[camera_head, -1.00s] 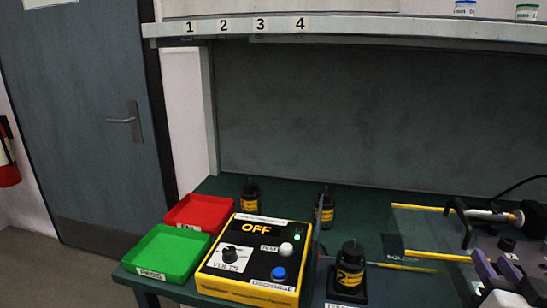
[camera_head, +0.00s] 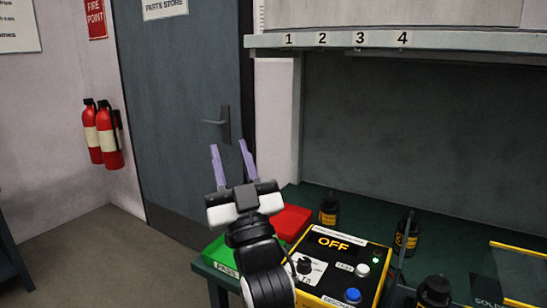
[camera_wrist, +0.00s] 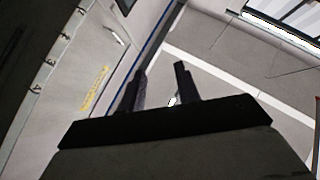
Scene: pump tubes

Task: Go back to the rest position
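My gripper (camera_head: 231,165) is raised in the middle left of the head view, in front of the grey door. Its two purple fingers point up and stand apart, with nothing between them. In the wrist view the dark fingers (camera_wrist: 161,88) also stand apart and empty, with walls and ceiling behind. My arm partly hides the green tray (camera_head: 217,252), the red tray (camera_head: 292,222) and the left side of the yellow tester (camera_head: 345,254), whose display reads OFF.
Several black bottles stand on the green bench, such as one behind the tester (camera_head: 328,208) and one to its right (camera_head: 406,234). A numbered shelf (camera_head: 440,40) runs above the bench. Fire extinguishers (camera_head: 104,135) hang on the left wall. The floor (camera_head: 100,255) left of the bench is clear.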

